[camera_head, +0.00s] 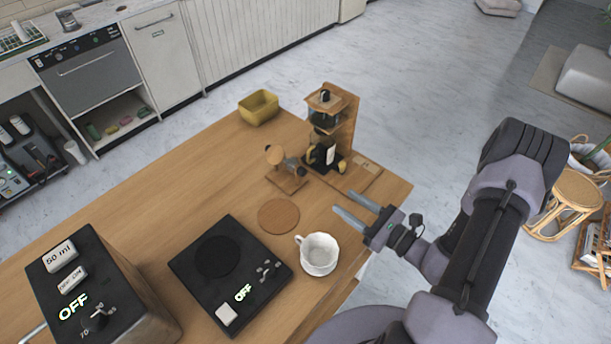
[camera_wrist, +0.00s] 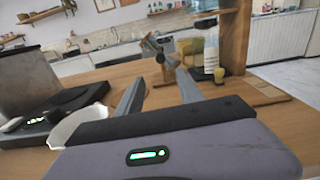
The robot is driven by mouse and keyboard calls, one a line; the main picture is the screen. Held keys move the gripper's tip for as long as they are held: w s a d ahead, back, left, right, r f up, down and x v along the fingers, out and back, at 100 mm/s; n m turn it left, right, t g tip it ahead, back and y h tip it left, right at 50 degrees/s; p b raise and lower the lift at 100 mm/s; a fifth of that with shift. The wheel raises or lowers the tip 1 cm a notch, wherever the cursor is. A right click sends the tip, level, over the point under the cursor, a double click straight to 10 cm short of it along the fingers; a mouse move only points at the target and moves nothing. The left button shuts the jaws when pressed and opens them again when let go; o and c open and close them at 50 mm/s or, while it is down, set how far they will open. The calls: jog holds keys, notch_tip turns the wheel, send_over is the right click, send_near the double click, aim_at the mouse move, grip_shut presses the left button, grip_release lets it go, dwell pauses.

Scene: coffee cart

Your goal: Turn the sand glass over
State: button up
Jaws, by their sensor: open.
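The sand glass appears to be the small tilted piece with a round wooden end (camera_head: 274,154) and a grey fitting, on a square wooden base (camera_head: 287,181).
A wooden coffee stand (camera_head: 352,130) rises just behind the sand glass. A white cup (camera_head: 319,262) stands close to my gripper.

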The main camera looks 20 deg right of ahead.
aim_at(305, 173)
jog(key=b+x, duration=0.1)
jog(key=x, duration=1.2)
jog(key=shift+w+a, duration=0.15)
jog(key=shift+w, duration=0.15)
jog(key=shift+c, duration=0.2)
grip_shut()
